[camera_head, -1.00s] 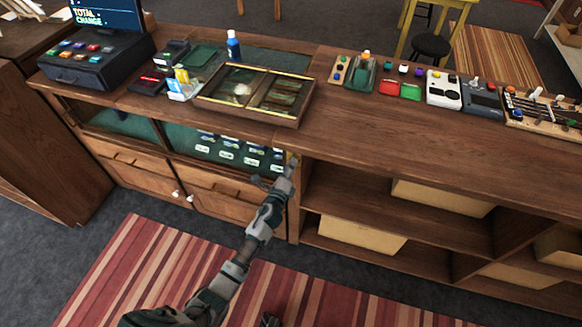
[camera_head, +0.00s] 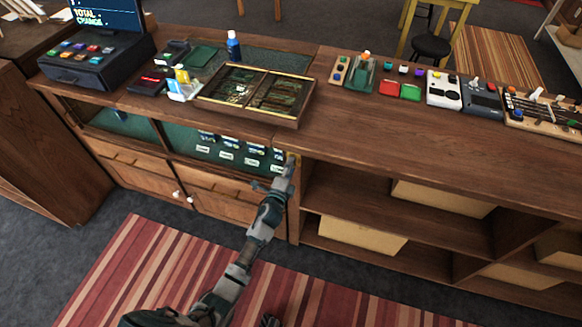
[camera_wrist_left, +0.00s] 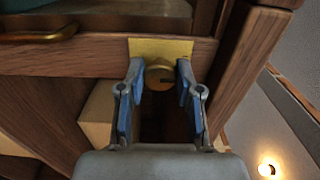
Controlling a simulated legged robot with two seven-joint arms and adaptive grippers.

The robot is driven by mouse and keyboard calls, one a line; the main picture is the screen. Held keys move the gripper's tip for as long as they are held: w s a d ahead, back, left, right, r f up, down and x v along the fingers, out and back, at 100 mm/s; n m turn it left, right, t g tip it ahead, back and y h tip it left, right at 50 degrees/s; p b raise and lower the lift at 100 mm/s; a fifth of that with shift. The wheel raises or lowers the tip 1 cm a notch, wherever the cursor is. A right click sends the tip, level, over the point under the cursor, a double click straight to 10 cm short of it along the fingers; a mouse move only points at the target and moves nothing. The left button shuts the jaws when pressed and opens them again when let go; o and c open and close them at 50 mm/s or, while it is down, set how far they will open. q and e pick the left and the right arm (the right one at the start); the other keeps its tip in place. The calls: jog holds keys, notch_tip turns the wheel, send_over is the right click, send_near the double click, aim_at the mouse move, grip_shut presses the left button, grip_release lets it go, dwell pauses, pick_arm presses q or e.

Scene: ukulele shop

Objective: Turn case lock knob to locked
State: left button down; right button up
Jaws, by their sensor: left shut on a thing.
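The case lock knob (camera_wrist_left: 159,76) is a round brass knob on a square brass plate (camera_wrist_left: 160,47), set in the wooden frame of the glass case, as the left wrist view shows. A dark mark shows on the knob's face, but I cannot tell its lock setting. My left gripper (camera_wrist_left: 160,69) is shut on the knob, one blue-padded finger on each side. In the head view my left gripper (camera_head: 291,163) reaches the case's right front post and mostly hides the knob. My right gripper is not in view.
The counter (camera_head: 340,125) carries a wooden tray (camera_head: 290,121), a cash register (camera_head: 97,60) and several small devices. Wooden doors (camera_head: 135,174) are left of my arm below the case. Open shelves with boxes (camera_head: 362,236) are to the right. A striped rug (camera_head: 130,260) lies in front.

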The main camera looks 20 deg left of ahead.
pick_arm(q)
jog(key=shift+a, duration=0.2)
jog(key=c, duration=0.8)
grip_release()
jog(key=shift+f, duration=0.1)
jog(key=shift+a, duration=0.1)
jog(key=s, duration=1.2)
jog(key=shift+a, duration=0.2)
jog(key=shift+w+f, duration=0.1)
